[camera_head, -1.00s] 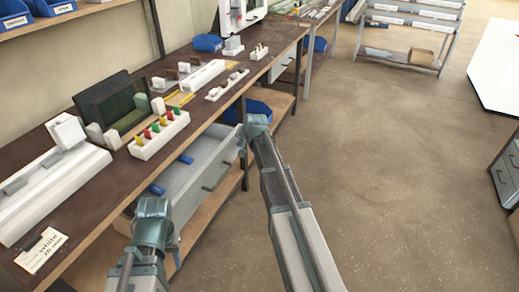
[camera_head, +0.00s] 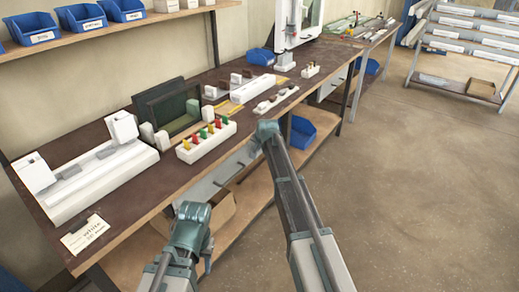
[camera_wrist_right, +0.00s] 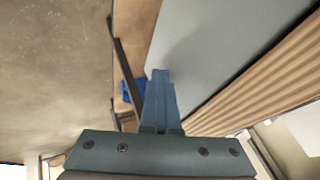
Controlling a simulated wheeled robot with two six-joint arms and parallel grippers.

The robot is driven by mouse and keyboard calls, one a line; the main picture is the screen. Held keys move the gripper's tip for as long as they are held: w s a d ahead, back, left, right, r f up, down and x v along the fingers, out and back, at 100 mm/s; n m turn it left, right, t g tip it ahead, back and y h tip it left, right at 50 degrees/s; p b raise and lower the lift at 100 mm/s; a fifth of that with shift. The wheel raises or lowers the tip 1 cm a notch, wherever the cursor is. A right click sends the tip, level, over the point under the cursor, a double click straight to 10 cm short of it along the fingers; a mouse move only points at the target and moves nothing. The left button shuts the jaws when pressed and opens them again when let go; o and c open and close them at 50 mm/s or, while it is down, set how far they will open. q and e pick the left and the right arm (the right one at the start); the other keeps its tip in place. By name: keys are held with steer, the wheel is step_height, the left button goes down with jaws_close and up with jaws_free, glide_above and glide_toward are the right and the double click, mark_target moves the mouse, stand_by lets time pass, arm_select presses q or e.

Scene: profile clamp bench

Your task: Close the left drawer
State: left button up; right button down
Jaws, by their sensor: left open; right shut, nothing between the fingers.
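The left drawer (camera_head: 226,174) is a grey drawer under the brown workbench, with a dark bar handle. Its front now sits close under the bench edge and its inside is not visible; I cannot tell if it is fully flush. In the right wrist view my right gripper (camera_wrist_right: 160,78) is shut and empty, its fingertips at or very near a grey panel (camera_wrist_right: 205,45) that looks like the drawer front. In the head view its fingers are hidden behind my right arm. My left gripper (camera_head: 206,256) is open, low in front of the bench, apart from the drawer.
The workbench (camera_head: 130,222) carries a white clamp fixture (camera_head: 90,180), a white block with coloured pegs (camera_head: 206,140) and a dark framed panel. A blue bin (camera_head: 301,131) stands on the lower shelf. The floor to the right is clear.

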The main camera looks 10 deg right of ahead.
steer(key=shift+w+a+r, duration=0.1)
steer(key=shift+w+a, duration=0.1)
arm_select(q)
step_height(320, 180, up, 8)
steer(key=d+p, duration=0.1)
steer(key=p, duration=0.7)
arm_select(e)
steer(key=s+d+r, duration=0.3)
steer(key=s+r, duration=0.4)
steer(key=s, duration=0.2)
steer(key=shift+s+r, duration=0.25)
steer(key=shift+r, duration=0.15)
steer(key=shift+d, duration=0.1)
